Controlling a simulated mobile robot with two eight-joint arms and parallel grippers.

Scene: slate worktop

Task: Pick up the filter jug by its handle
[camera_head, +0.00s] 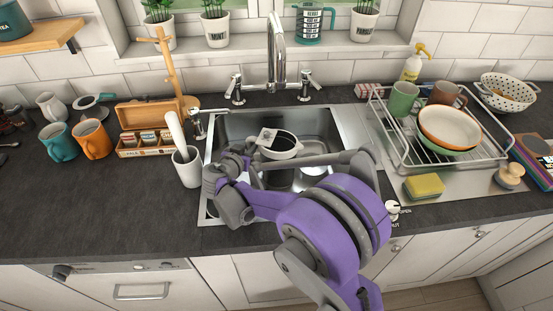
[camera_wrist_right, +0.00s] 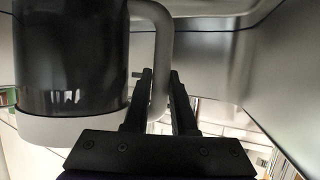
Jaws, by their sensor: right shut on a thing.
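The filter jug (camera_head: 284,146), with a white rim and a dark inside, is at the sink, behind my right arm. In the right wrist view the jug (camera_wrist_right: 70,60) has a dark, glossy body, a pale base band and a grey handle (camera_wrist_right: 162,50). My right gripper (camera_wrist_right: 160,84) is shut on the handle, one finger on each side of its lower part. In the head view my purple and grey right arm covers part of the sink, and the fingertips are hard to make out. I cannot tell whether the jug touches the sink floor. My left gripper is not in view.
The jug is within the steel sink (camera_head: 222,122), with the tap (camera_head: 277,60) behind it. A white cup (camera_head: 187,168) with a utensil stands at the sink's left edge. A dish rack (camera_head: 470,162) stands right. The worktop (camera_head: 90,205) at front left is clear.

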